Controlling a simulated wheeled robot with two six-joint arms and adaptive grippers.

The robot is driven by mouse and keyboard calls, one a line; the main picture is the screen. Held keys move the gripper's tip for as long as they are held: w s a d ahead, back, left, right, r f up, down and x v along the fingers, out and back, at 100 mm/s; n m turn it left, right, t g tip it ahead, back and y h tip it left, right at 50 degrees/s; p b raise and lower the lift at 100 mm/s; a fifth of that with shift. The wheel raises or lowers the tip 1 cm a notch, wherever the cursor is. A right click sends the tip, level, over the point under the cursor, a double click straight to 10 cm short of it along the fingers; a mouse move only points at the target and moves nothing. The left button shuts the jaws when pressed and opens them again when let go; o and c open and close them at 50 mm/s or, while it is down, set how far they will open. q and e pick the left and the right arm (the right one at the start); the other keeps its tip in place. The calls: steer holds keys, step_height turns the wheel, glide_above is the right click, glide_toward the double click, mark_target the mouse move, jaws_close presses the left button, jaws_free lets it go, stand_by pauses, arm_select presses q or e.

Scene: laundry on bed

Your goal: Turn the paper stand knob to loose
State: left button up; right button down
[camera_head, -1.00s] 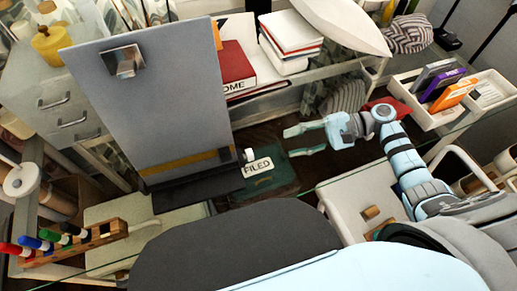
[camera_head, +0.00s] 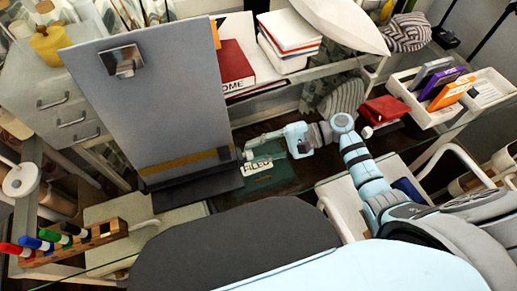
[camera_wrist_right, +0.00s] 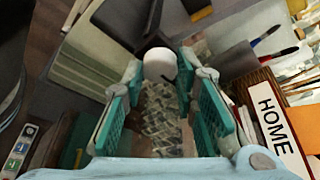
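The paper stand is a tall grey board (camera_head: 150,100) with a metal clip at its top and a dark base, standing left of centre in the head view. Its small white knob (camera_head: 249,154) is at the lower right edge. In the right wrist view the knob (camera_wrist_right: 160,64) shows between the far ends of my fingers. My right gripper (camera_head: 252,151) reaches in from the right at the knob. It is open, with a teal-padded finger on each side of the knob (camera_wrist_right: 160,75); firm contact cannot be seen. My left gripper is not in view.
A red book (camera_head: 236,64) and stacked books (camera_head: 290,38) stand on the shelf behind. A rack of markers (camera_head: 75,240) is at lower left, and a white tray (camera_head: 425,120) at right.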

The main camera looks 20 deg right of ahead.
steer(key=shift+f+n, duration=0.1)
steer(key=shift+n, duration=0.2)
steer(key=shift+s+f+n+t+y+b, duration=0.1)
steer(key=shift+n+t+y+b, duration=0.2)
steer(key=shift+n+t+b, duration=0.45)
steer(key=shift+f+n+t+b, duration=0.1)
steer(key=shift+n+t+b, duration=0.15)
steer(key=shift+n+b, duration=0.95)
steer(key=shift+s+n+y+b, duration=0.1)
steer(key=shift+n+y+b, duration=0.3)
steer(key=shift+n, duration=0.05)
steer(key=c, duration=1.6)
jaws_free()
steer(key=shift+o, duration=0.2)
